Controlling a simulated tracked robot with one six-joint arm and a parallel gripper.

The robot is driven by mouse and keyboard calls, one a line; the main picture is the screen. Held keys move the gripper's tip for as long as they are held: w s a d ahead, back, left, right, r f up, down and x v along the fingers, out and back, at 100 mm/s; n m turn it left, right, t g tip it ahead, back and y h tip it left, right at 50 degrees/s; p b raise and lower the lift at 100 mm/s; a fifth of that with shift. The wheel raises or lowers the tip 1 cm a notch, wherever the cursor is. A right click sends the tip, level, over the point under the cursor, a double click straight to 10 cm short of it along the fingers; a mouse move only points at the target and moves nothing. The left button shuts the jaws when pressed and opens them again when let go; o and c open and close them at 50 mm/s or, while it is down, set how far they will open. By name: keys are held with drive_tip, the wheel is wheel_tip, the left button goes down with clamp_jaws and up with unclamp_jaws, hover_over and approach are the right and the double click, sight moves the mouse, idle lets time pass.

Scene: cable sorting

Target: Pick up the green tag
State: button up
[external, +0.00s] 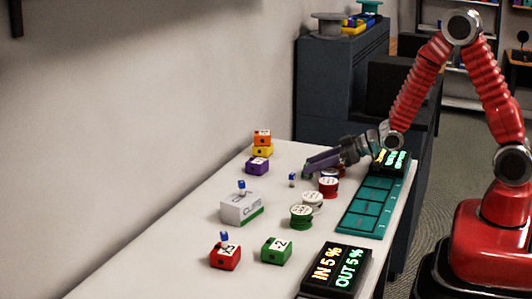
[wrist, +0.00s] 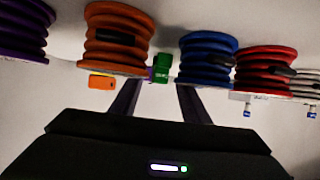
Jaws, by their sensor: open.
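The green tag (wrist: 161,67) is a small upright green piece in the wrist view, between the orange spool (wrist: 118,38) and the blue spool (wrist: 207,57). A small purple piece shows right at its left side. My gripper (wrist: 160,86) is open, its two dark fingers pointing toward the tag, which appears between and just beyond the fingertips. Nothing is held. In the external view my gripper (external: 312,165) is low over the far part of the table, and a bit of green shows by its tip, mostly hidden.
Red (external: 328,187), white (external: 312,201) and green (external: 302,216) spools stand on the table (external: 190,272). A teal tray (external: 369,207) lies at right. A white clips box (external: 240,208) and red (external: 225,256) and green (external: 276,250) blocks are nearer. An orange tag (wrist: 102,82) is left of the fingers.

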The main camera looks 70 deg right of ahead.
drive_tip(key=shift+x, duration=1.35)
clamp_jaws()
